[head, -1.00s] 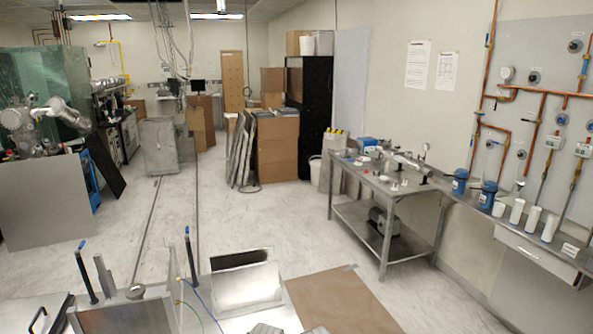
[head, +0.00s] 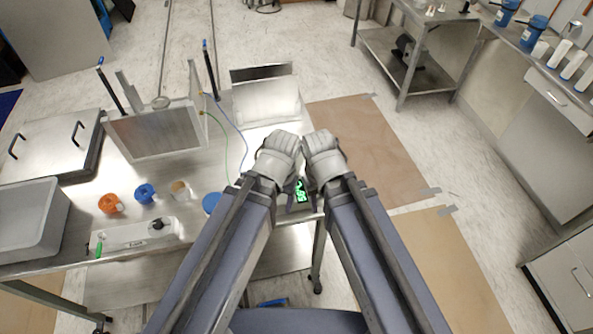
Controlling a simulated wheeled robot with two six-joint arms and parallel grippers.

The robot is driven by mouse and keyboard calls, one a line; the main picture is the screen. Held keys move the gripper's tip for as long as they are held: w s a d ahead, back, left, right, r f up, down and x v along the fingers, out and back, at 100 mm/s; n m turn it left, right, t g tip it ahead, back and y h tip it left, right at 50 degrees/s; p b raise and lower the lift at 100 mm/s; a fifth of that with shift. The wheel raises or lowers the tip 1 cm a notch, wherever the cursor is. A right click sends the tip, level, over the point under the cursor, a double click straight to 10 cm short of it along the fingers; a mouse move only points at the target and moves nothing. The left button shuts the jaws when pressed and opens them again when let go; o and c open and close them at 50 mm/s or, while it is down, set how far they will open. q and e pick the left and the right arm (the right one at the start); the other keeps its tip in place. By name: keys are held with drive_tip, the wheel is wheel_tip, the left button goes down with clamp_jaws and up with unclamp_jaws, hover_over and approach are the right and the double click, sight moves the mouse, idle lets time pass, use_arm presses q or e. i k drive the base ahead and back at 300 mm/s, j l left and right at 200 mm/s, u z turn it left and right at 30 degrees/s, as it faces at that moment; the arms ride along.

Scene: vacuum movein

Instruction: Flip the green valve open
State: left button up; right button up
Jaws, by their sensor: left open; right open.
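A small green handle (head: 99,249), probably the green valve, stands upright at the left end of a pale metal box (head: 134,236) on the table. A black knob (head: 157,224) is on the right part of that box. My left gripper (head: 279,145) and my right gripper (head: 320,143) are side by side near the table's right end. Both are open, with nothing visible between their fingers. Both are up and to the right of the green handle, well apart from it.
On the metal table are an orange cap (head: 110,204), a blue cap (head: 145,193), a blue-lidded jar (head: 212,203), a grey bin (head: 32,222) and an upright metal chamber (head: 158,134). A green digital display (head: 301,191) sits between my forearms. Brown boards cover floor at right.

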sight(102, 236)
drive_tip(key=k, duration=0.5)
drive_tip(key=k+u, duration=0.15)
drive_tip(key=u, duration=1.85)
drive_tip(key=l, duration=0.4)
drive_tip(key=k+l, duration=0.15)
drive_tip(key=l, duration=0.25)
drive_tip(key=i+j+z, duration=0.3)
drive_tip(key=i+j, duration=0.35)
drive_tip(key=j, duration=0.15)
